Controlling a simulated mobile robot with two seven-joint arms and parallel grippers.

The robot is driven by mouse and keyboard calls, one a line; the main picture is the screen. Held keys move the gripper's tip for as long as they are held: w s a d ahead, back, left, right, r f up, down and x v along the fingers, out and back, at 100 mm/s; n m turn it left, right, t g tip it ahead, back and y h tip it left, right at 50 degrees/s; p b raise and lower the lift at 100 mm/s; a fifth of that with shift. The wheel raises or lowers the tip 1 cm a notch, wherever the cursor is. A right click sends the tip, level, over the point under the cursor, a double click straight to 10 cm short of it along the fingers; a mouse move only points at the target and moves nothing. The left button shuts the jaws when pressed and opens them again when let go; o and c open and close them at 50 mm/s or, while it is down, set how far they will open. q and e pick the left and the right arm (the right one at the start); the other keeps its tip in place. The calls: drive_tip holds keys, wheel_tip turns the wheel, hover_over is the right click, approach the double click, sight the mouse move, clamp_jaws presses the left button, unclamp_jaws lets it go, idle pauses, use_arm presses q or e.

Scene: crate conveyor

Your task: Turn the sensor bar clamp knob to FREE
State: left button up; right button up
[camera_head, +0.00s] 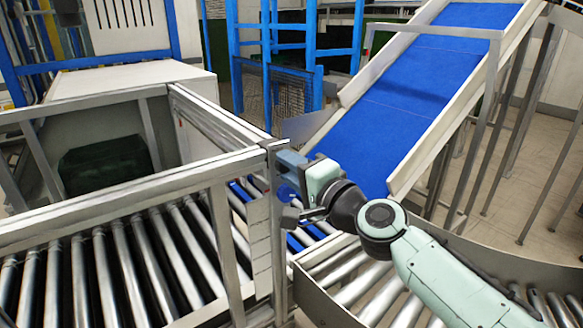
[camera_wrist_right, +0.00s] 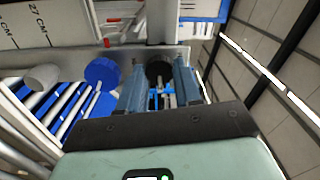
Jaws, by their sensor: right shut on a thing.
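My right gripper (camera_head: 288,160) is at the top of the metal frame post, beside the roller conveyor. In the right wrist view its two blue-grey fingers (camera_wrist_right: 160,82) are on either side of a dark round knob (camera_wrist_right: 158,72) on the metal rail, and it is shut on that knob. The fingers partly cover the knob, and its pointer or FREE mark cannot be made out. A blue round disc (camera_wrist_right: 102,73) is beside the gripper and also shows below it in the head view (camera_head: 286,193). My left gripper is not in view.
A grey cylinder (camera_wrist_right: 42,77) sticks out beyond the blue disc. The metal frame (camera_head: 215,165) stands over the rollers (camera_head: 110,270) at left. A blue inclined belt (camera_head: 420,90) rises behind my right arm. A curved roller section (camera_head: 365,285) lies below the arm.

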idle(0.3)
drive_tip(key=o, duration=1)
drive_tip(key=shift+o, duration=0.2)
drive_tip(key=shift+s, duration=0.1)
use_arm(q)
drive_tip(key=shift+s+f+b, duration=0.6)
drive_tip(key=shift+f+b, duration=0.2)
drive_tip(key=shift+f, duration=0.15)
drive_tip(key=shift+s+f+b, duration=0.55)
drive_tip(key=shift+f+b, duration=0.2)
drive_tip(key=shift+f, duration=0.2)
use_arm(e)
drive_tip(key=v, duration=1.3)
drive_tip(key=shift+s+d, duration=0.1)
